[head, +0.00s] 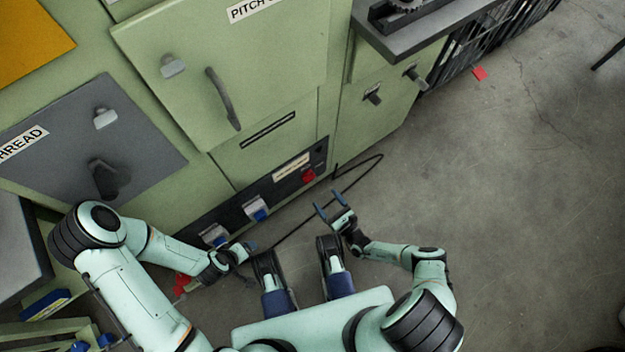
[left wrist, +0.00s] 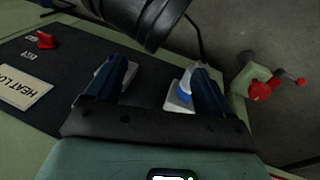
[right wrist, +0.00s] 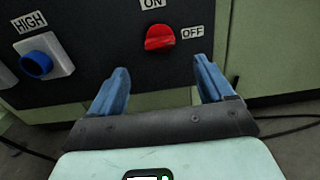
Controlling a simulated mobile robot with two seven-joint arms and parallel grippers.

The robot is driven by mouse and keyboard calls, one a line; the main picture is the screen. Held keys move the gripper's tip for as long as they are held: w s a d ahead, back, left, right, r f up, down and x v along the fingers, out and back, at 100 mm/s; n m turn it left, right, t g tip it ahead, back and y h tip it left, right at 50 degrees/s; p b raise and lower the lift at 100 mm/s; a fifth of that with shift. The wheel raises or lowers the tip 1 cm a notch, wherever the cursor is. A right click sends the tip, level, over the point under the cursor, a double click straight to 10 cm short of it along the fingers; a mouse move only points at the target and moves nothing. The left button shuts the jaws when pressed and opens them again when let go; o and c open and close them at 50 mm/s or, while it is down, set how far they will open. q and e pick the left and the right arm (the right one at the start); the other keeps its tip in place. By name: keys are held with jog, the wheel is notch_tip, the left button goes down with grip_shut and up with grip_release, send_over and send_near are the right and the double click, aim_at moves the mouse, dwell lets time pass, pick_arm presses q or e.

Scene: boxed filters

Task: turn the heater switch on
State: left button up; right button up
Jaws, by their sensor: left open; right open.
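The heater switch is a red knob (right wrist: 160,37) on the dark lower panel, with an ON label above it and an OFF label to its right. Its ridge lies roughly sideways, toward OFF. It also shows in the head view (head: 308,175) and in the left wrist view (left wrist: 46,40). My right gripper (right wrist: 160,78) is open and empty in front of the panel, with the knob ahead between its fingers, apart from them. In the head view it (head: 329,204) is right of and below the knob. My left gripper (head: 246,252) is open near the panel's left end; it also shows in the left wrist view (left wrist: 160,75).
White blocks with blue round fronts sit on the panel, one under a HIGH label (right wrist: 45,60). A black cable (head: 345,185) loops over the floor. Red valve-like handles (left wrist: 260,90) stand beyond the panel's end.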

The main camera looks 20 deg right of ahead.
aim_at(309, 177)
pick_arm(q)
jog(key=shift+w+a+f+b, duration=0.15)
jog(key=shift+a+f+b, duration=0.2)
jog(key=shift+f+b, duration=0.25)
jog(key=shift+w+a+f+b, duration=0.15)
jog(key=shift+a+f+b, duration=0.2)
jog(key=shift+f, duration=0.45)
pick_arm(e)
jog(key=x, duration=0.9)
jog(key=shift+w+f, duration=0.1)
jog(key=c, duration=1)
